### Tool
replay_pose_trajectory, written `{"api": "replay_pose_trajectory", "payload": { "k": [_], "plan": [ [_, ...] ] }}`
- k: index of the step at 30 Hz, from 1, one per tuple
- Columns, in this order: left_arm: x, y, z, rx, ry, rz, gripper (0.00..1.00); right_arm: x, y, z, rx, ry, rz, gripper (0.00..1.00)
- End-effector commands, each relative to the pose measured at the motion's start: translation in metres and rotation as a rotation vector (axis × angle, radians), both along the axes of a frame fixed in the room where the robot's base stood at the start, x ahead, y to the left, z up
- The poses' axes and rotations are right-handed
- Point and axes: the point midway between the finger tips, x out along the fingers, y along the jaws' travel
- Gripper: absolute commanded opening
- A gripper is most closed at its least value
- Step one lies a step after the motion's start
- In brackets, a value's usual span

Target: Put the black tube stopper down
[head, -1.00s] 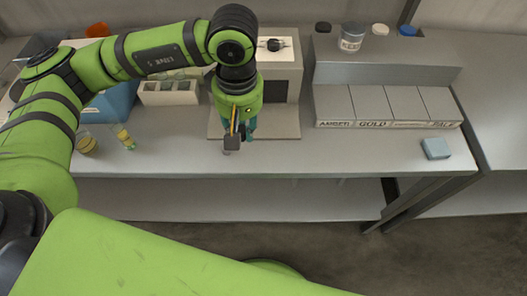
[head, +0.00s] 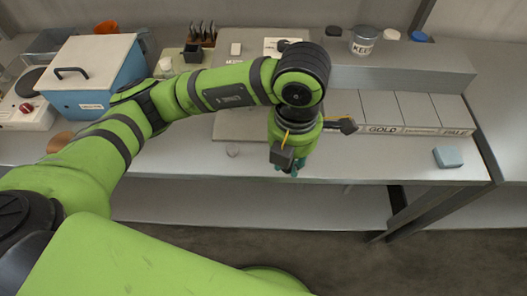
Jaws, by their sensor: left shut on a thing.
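My left gripper (head: 289,168) points down over the front part of the grey bench (head: 180,160), in front of the low shelf unit. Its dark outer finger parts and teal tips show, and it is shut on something. The held thing is mostly hidden by the gripper, so I cannot make out the black tube stopper's shape, nor whether it touches the bench. My right gripper is not in view.
A light-blue block (head: 448,157) lies at the right. A blue box (head: 88,78) and several lids and a labelled jar (head: 363,40) stand farther back.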

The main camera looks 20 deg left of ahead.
Motion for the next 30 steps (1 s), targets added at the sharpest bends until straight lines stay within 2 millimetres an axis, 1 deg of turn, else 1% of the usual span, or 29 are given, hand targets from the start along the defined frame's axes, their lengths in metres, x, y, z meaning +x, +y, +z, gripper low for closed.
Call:
{"api": "replay_pose_trajectory", "payload": {
  "k": [6, 9, 12, 15, 20, 27, 30],
  "plan": [
    [0.031, 0.033, -0.028, 0.006, 0.009, 0.014, 0.14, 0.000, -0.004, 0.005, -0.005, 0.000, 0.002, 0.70],
    [0.048, 0.050, -0.040, 0.008, 0.007, 0.012, 0.14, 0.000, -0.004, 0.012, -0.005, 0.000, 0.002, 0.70],
    [0.063, 0.063, -0.051, 0.006, 0.005, 0.009, 0.14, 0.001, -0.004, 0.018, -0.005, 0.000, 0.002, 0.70],
    [0.073, 0.072, -0.059, 0.004, 0.004, 0.006, 0.14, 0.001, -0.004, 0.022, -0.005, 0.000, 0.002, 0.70],
    [0.079, 0.077, -0.068, 0.004, 0.003, 0.003, 0.14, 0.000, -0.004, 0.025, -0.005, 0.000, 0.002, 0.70],
    [0.078, 0.077, -0.100, 0.003, 0.005, 0.002, 0.14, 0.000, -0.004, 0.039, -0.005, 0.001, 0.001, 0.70],
    [0.079, 0.076, -0.106, 0.003, 0.000, 0.001, 0.14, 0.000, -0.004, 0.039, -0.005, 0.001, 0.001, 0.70]
  ]
}}
